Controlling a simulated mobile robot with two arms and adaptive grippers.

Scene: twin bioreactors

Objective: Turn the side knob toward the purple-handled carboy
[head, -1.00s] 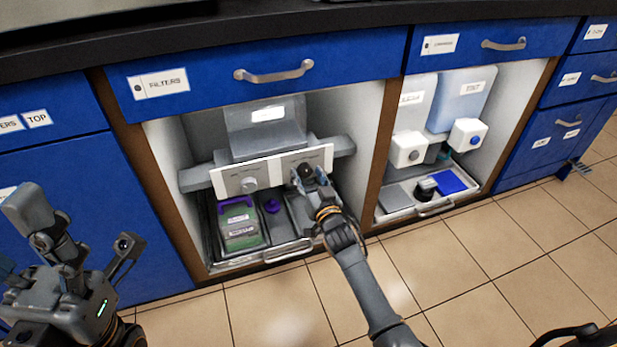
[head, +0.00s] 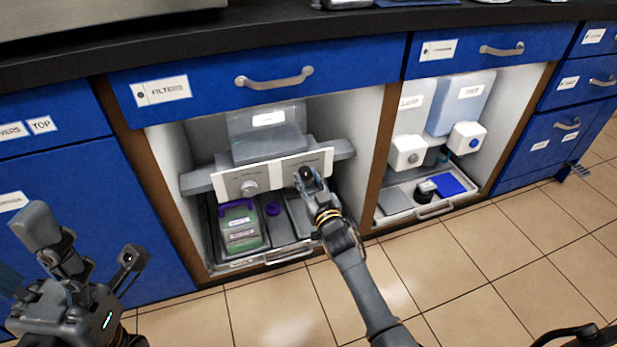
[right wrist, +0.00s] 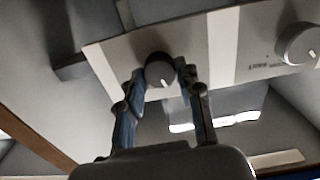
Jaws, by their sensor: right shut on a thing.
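A white panel (head: 276,174) in the left open cabinet carries a dark round knob (head: 304,174) on its right half and a light grey knob (head: 250,187) on its left half. My right gripper (right wrist: 162,75) has its two fingers closed on either side of the dark knob (right wrist: 159,66). A pale pointer mark shows low on that knob in the right wrist view. The purple-handled carboy (head: 239,230), with greenish contents, stands in the tray below the panel, under the grey knob. My left gripper (head: 82,240) is at lower left, fingers spread and empty, away from the panel.
A purple cap (head: 273,209) shows beside the carboy in the pulled-out tray (head: 243,264). A grey tank (head: 268,133) sits above the panel. The right cabinet holds containers with white dispensers (head: 407,152).

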